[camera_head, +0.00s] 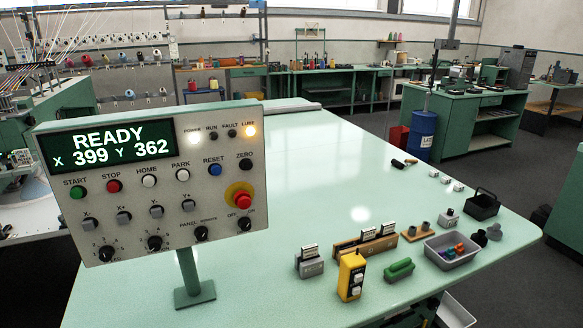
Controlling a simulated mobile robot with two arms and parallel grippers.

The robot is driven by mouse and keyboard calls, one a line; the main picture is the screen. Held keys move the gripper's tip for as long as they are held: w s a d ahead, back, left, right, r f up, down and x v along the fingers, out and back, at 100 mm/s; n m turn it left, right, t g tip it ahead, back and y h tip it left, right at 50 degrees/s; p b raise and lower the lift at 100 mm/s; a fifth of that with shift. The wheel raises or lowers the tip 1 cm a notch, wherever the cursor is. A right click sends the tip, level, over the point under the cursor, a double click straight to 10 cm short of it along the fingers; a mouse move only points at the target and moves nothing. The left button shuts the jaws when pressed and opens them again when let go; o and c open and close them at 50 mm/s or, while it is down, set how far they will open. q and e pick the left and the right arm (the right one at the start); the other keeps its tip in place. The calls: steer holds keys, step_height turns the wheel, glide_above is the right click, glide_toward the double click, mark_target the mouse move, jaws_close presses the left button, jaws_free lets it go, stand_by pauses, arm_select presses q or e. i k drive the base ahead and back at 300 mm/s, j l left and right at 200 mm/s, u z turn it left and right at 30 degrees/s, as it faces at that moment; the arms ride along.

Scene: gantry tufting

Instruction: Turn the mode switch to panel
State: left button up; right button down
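The control panel (90,214) stands on a green post at the left of the green table. Its mode switch (201,233) is a small black rotary knob at the lower middle, under the labels "PANEL" and, less legibly, "REMOTE". The knob is too small to tell which label it points at. An OFF/ON knob (244,223) sits to its right, below the red emergency button (242,199) on its yellow ring. The display (108,146) reads "READY X 399 Y 362". Neither of my grippers is in view.
On the table (340,160) are a yellow pendant box (351,276), a green-handled block (399,270), a grey tray (452,250) with small coloured parts, and a black basket (482,205). The table's middle is clear. A blue barrel (421,135) stands behind the table.

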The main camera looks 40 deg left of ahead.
mark_target(202, 232)
steer(key=u, duration=1.85)
